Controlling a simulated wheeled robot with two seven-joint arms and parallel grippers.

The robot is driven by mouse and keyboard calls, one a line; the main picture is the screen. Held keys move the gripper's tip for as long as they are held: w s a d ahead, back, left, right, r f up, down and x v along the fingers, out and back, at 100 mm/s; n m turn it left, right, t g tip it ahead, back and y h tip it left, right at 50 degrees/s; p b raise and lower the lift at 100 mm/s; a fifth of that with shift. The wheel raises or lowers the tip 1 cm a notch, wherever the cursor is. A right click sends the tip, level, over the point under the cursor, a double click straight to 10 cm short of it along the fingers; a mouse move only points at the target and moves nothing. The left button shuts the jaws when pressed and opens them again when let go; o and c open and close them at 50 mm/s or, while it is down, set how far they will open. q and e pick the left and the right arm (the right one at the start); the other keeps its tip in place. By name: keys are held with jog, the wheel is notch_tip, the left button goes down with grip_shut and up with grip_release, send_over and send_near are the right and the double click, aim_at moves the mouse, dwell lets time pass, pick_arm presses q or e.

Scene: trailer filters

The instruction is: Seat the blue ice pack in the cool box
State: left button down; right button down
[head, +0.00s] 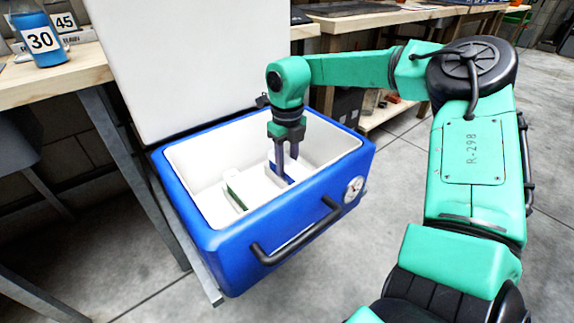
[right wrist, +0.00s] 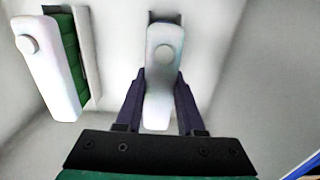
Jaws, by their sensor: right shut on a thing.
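The blue cool box (head: 225,262) stands open in the head view, with its white lid raised behind it. My right gripper (head: 287,158) reaches down inside the box, its fingers pointing down. It is shut on the blue ice pack (head: 291,180), whose white top (right wrist: 162,75) shows between the two fingers in the right wrist view. The pack is low in the box, by a slot at the right. The fingers hide part of it, and I cannot tell whether it touches the slot's bottom. My left gripper is not in view.
A green pack with a white top (right wrist: 45,65) stands in a slot to the left inside the box. The box walls surround my gripper.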

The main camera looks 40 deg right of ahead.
jog(key=shift+r, duration=0.1)
jog(key=shift+f, duration=0.2)
jog(key=c, duration=0.5)
grip_release()
pick_arm(q)
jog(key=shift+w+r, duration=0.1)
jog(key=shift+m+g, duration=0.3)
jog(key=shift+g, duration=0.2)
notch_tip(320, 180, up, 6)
jog(key=p, duration=0.4)
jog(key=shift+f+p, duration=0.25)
jog(key=shift+p, duration=0.15)
pick_arm(e)
notch_tip(320, 180, up, 12)
jog(key=shift+r, duration=0.2)
